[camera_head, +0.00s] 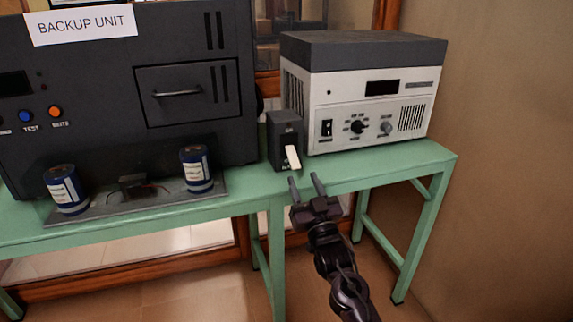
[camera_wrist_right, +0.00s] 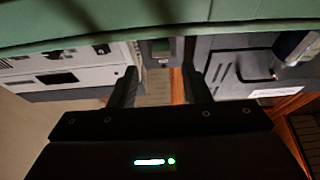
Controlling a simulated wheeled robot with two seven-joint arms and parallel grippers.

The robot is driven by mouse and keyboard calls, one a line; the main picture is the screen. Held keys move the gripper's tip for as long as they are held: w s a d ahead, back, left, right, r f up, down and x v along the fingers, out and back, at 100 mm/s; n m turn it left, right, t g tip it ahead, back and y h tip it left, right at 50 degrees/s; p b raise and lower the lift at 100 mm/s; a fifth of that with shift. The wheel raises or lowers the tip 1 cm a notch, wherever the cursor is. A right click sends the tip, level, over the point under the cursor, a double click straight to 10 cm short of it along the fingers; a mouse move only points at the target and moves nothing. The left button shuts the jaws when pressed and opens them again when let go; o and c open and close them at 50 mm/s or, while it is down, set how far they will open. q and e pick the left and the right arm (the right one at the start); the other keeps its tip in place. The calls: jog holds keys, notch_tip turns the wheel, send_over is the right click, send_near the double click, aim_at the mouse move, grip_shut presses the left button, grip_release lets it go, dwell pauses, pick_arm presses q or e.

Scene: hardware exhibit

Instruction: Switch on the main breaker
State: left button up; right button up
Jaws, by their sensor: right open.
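The main breaker looks to be the small dark box (camera_head: 285,132) on the green table, between the backup unit and the white device. Its white lever (camera_head: 293,157) sticks out from the front and slants downward. My right gripper (camera_head: 305,184) is open and empty, just in front of and below the lever, apart from it, near the table's front edge. In the right wrist view, which looks upside down, the two fingers (camera_wrist_right: 161,82) are spread with nothing between them. The dark box is partly visible beyond them there, and its lever is not clear. My left gripper is not in view.
The backup unit (camera_head: 190,75) stands left of the box, and the white device (camera_head: 370,105) with dials stands right. A tray (camera_head: 140,208) with two blue cylinders (camera_head: 67,189) lies at the left front. The green table (camera_head: 400,160) has free room at its right front.

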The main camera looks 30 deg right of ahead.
aim_at(297, 169)
jog(key=x, duration=0.8)
jog(key=shift+w+a+f, duration=0.15)
jog(key=shift+w+f, duration=0.05)
jog(key=shift+f, duration=0.15)
grip_shut()
